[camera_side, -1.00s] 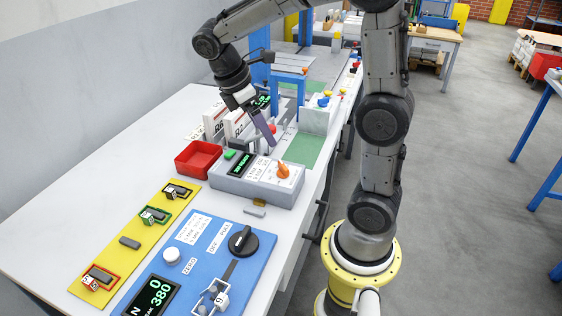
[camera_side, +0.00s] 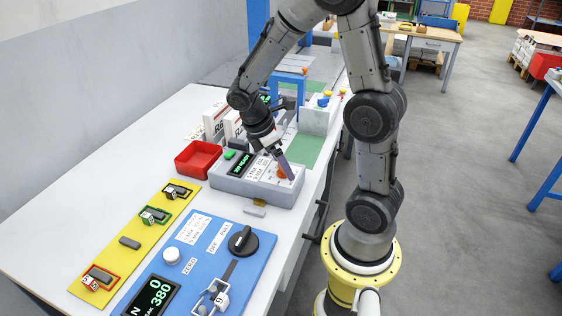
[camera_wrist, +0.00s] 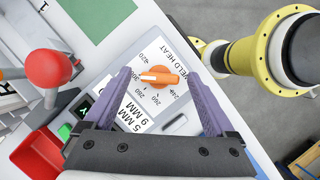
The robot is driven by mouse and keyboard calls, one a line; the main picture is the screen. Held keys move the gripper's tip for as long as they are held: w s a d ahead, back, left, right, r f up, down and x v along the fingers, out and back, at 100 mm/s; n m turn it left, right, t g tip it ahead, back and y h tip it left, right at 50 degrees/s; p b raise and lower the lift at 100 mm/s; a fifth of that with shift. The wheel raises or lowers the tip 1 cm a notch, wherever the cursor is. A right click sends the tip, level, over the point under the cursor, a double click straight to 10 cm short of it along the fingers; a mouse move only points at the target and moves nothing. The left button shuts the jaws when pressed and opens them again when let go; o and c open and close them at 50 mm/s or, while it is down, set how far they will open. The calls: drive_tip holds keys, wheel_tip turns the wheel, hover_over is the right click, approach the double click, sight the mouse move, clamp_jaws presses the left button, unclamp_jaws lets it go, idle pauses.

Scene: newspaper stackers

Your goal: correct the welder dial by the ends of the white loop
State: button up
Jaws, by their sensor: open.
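The welder is a grey box (camera_side: 230,187) on the white bench. Its dial is an orange knob (camera_wrist: 158,77) on a white plate marked WELD HEAT, with numbers around it. In the side view the knob (camera_side: 283,173) is partly hidden by my fingers. My gripper (camera_wrist: 158,82) is open, its purple fingers on either side of the knob with gaps visible. In the side view my gripper (camera_side: 285,170) is low over the welder's right end. A white square outline (camera_side: 203,304) surrounds a small clamp with a tag reading 9 on the blue panel; I cannot tell a loop's ends there.
The blue panel (camera_side: 205,260) has a black knob (camera_side: 243,241) and a display (camera_side: 154,296) reading 0 and 380. A yellow strip (camera_side: 117,262) holds framed pieces. A red bin (camera_side: 198,158) stands beside the welder. A red ball-topped lever (camera_wrist: 49,69) is left of my fingers.

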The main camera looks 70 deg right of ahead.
drive_tip(key=c, duration=1.4)
drive_tip(key=shift+m, duration=0.3)
drive_tip(key=m, duration=0.2)
drive_tip(key=m+g+y, duration=0.1)
drive_tip(key=m, duration=0.1)
drive_tip(key=shift+w+d+y, duration=0.1)
drive_tip(key=shift+d+y, duration=0.05)
drive_tip(key=shift+y, duration=0.15)
drive_tip(key=shift+r+m+y, duration=0.1)
drive_tip(key=shift+m+y, duration=0.7)
drive_tip(key=shift+m, duration=1.3)
drive_tip(key=o, duration=1.4)
